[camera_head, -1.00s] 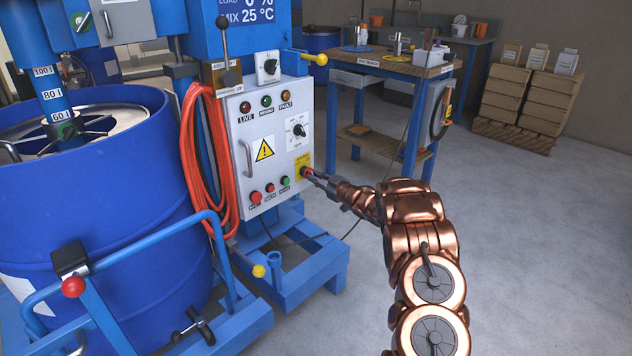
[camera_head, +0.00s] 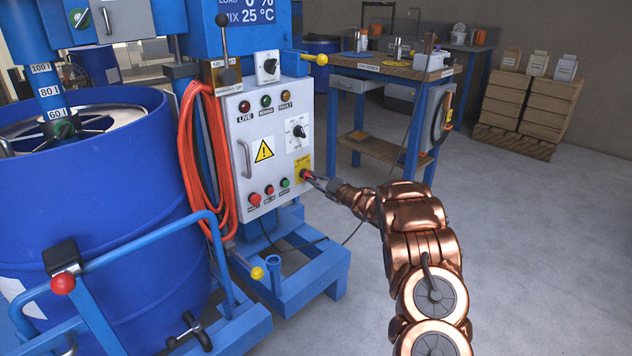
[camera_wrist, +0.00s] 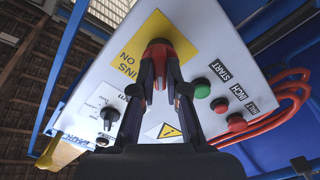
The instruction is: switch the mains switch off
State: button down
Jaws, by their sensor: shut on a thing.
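The mains switch is a red knob (camera_wrist: 160,47) on a yellow plate (camera_wrist: 130,46), with lettering ending in "NS ON" beside it in the wrist view. In the head view, the yellow plate (camera_head: 304,163) sits at the lower right of the grey control panel (camera_head: 240,190). My gripper (camera_wrist: 159,75) has its two dark fingers on either side of the red knob, closed on it. In the head view my gripper (camera_head: 309,178) reaches the panel from the right. The fingers partly hide the knob, and I cannot read its exact angle.
A selector dial (camera_head: 298,132) is above. Red hose (camera_head: 190,150) hangs left of the panel.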

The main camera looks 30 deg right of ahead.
jog(key=c, duration=1.2)
grip_release()
jog(key=shift+s, duration=0.1)
jog(key=v, duration=1.1)
jog(key=shift+s+d, duration=0.15)
jog(key=shift+s, duration=0.25)
